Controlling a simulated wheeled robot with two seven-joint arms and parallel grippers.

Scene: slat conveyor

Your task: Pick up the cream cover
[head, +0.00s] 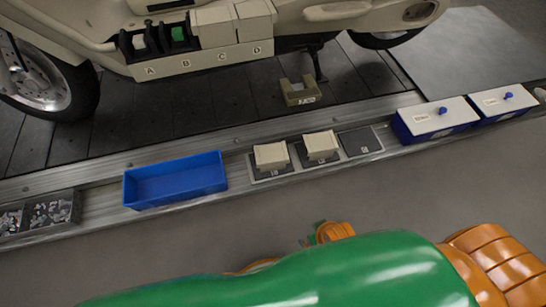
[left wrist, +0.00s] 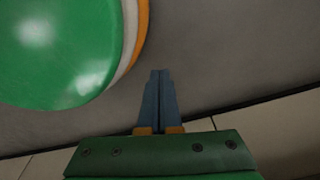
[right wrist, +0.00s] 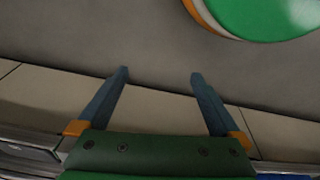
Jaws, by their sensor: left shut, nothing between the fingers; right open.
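In the head view, one cream cover (head: 270,156) sits on a dark labelled pad on the conveyor's edge rail. A second cream cover (head: 321,145) sits on the pad to its right. Two more cream covers (head: 213,25) (head: 254,19) close the bays above C and D on the scooter's cream panel. My left gripper (left wrist: 160,72) shows in the left wrist view with its blue fingers together and empty. My right gripper (right wrist: 160,74) shows in the right wrist view with its fingers wide apart and empty. Neither wrist view shows a cover.
An empty blue tray (head: 133,193) stands left of the pads, with a bin of metal parts (head: 52,211) further left. A bare pad (head: 361,141) is at their right. Blue boxes with white lids (head: 436,114) (head: 499,100) stand beyond. An olive bracket (head: 299,99) lies on the slats.

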